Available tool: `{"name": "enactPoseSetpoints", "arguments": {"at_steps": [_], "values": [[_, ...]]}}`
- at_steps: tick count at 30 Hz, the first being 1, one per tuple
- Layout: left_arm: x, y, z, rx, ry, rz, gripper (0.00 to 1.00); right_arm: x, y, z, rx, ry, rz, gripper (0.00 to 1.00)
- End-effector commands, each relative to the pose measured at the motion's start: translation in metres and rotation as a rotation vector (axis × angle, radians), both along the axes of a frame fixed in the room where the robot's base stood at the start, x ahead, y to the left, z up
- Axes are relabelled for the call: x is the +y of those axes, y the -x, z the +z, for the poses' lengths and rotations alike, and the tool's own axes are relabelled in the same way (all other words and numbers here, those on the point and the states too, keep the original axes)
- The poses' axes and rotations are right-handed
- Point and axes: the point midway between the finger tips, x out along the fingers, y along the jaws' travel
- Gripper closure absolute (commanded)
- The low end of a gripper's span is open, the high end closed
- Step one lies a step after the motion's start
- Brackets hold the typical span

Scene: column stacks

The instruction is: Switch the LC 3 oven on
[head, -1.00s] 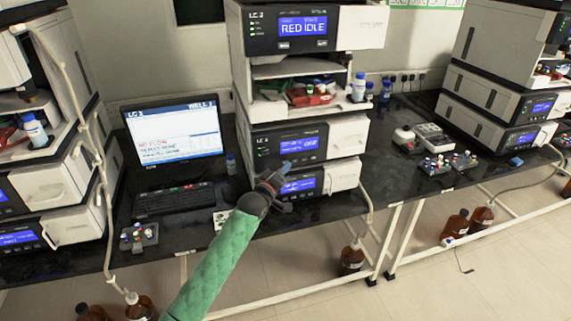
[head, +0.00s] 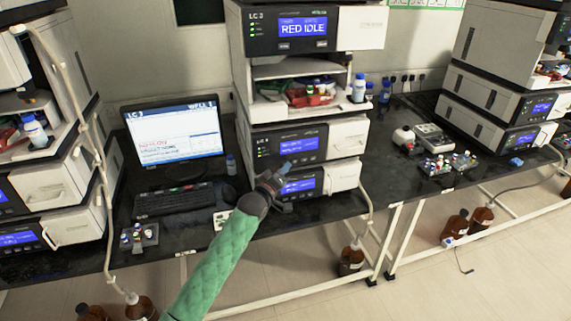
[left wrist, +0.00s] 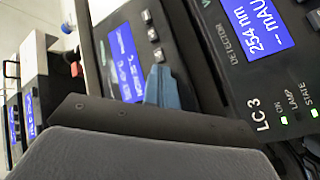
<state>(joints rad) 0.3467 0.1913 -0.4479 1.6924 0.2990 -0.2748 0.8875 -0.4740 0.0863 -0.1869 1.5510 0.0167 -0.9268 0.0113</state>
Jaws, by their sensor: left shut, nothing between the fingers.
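The LC 3 stack stands mid-bench in the head view. Its lowest unit, the oven (head: 343,177), has a lit blue display that also shows in the left wrist view (left wrist: 126,62), with blurred text including "°C". The detector (left wrist: 225,45) is directly above the oven and shows "254 nm". My left gripper (head: 284,169) is shut and empty in front of the oven's front panel. In the left wrist view its blue fingertips (left wrist: 161,86) are close to the buttons; I cannot tell whether they touch. The oven's indicator lights are hidden.
An open shelf with bottles and red items (head: 308,93) is above the detector, under a unit reading "RED IDLE" (head: 303,28). Vial racks (head: 440,165) are on the bench to the right. Brown bottles (head: 352,258) stand on the floor.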

Motion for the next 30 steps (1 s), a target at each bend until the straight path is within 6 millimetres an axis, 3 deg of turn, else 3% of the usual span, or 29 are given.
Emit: {"name": "enactPoseSetpoints", "arguments": {"at_steps": [19,30], "values": [[-0.005,0.014,0.000,0.000,0.000,0.000,1.00,-0.001,0.003,0.008,0.003,0.001,0.000,0.61],[-0.013,0.041,0.001,0.001,0.001,-0.001,1.00,-0.001,0.003,0.023,0.003,0.001,0.000,0.61]]}}
